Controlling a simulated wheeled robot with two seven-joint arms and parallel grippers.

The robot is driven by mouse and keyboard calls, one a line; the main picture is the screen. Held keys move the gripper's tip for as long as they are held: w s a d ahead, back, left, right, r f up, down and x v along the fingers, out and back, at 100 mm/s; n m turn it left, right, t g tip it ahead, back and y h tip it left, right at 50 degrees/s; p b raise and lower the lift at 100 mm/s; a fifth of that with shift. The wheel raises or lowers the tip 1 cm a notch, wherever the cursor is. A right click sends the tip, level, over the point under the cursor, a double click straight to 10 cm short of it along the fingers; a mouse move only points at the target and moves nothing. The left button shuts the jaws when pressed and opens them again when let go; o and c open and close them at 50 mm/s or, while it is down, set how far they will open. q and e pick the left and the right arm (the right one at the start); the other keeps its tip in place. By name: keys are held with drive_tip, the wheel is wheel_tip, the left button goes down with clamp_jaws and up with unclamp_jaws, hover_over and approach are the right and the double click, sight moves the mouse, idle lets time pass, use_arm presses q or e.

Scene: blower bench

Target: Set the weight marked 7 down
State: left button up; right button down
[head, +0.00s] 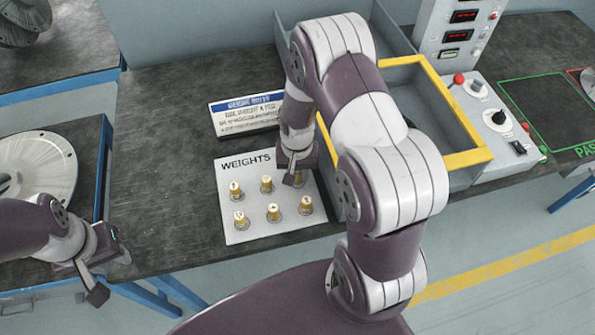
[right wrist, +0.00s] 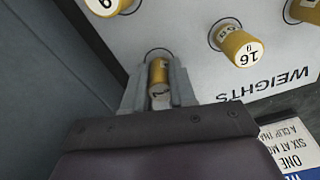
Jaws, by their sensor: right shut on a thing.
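A brass weight (right wrist: 158,76) stands between the two fingers of my right gripper (right wrist: 158,88) in the right wrist view. The fingers are shut on it. Its end mark is partly hidden and hard to read. It is over or at a ringed spot on the white WEIGHTS board (head: 240,230); whether its base touches cannot be told. In the head view my right gripper (head: 298,168) is over the board's upper right, hiding this weight.
Several other brass weights stand on the board, among them one marked 16 (right wrist: 240,48) and one marked 9 (right wrist: 105,5). A blue-headed sign (head: 245,114) is behind the board. A grey bin with a yellow rim (head: 470,158) is close on the right. The bench left of the board is clear.

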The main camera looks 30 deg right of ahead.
sight(298, 172)
drive_tip(key=shift+f, duration=0.1)
drive_tip(key=c, duration=0.9)
unclamp_jaws()
drive_tip(key=shift+s, duration=0.1)
wheel_tip(298, 172, up, 12)
drive_tip(key=s+a+r+n, duration=0.1)
drive_tip(key=s+n, duration=0.1)
drive_tip(key=s, duration=0.1)
drive_tip(key=s+a+r+n+t, duration=0.1)
drive_tip(key=s+a+n, duration=0.1)
drive_tip(key=s, duration=0.1)
drive_tip(key=s+a+r+n, duration=0.1)
drive_tip(key=s+a, duration=0.1)
drive_tip(key=shift+s+a+r+n+t, duration=0.15)
drive_tip(key=shift+s+r+n+t, duration=0.15)
drive_tip(key=shift+s+r+n, duration=0.1)
